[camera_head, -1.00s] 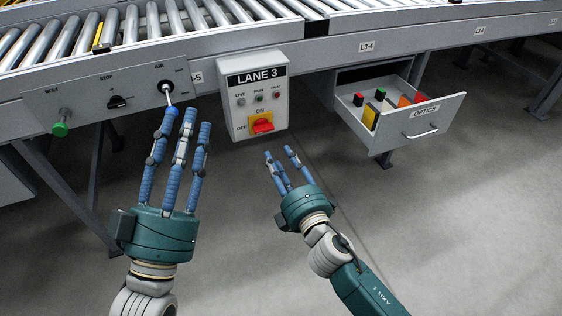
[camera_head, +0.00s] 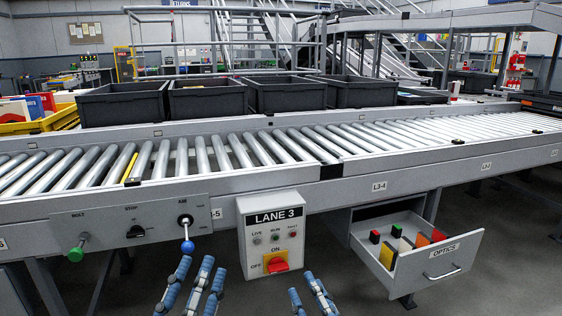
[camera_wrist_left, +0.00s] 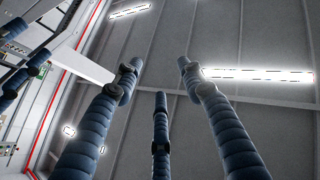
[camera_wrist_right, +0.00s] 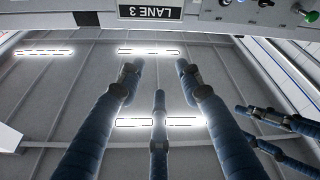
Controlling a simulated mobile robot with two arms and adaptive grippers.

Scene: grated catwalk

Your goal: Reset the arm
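The grey panel (camera_head: 130,225) on the conveyor side carries a black hub (camera_head: 185,219) with a short lever hanging down to a blue ball knob (camera_head: 188,247). The label above the hub is small and seems to read AIR. My left gripper (camera_head: 202,270) has its fingers spread and empty, with tips just below the blue ball; I cannot tell if one touches it. Its fingers also stand apart in the left wrist view (camera_wrist_left: 160,80). My right gripper (camera_head: 309,290) is open and empty below the LANE 3 box, and its spread fingers show in the right wrist view (camera_wrist_right: 158,80).
The LANE 3 box (camera_head: 273,222) has small lamps and a red switch (camera_head: 277,264) on yellow. A green knob (camera_head: 76,254) and a black switch (camera_head: 136,231) share the panel. The open OPTICS drawer (camera_head: 440,262) juts out at the right. Dark bins (camera_head: 123,103) stand behind the rollers.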

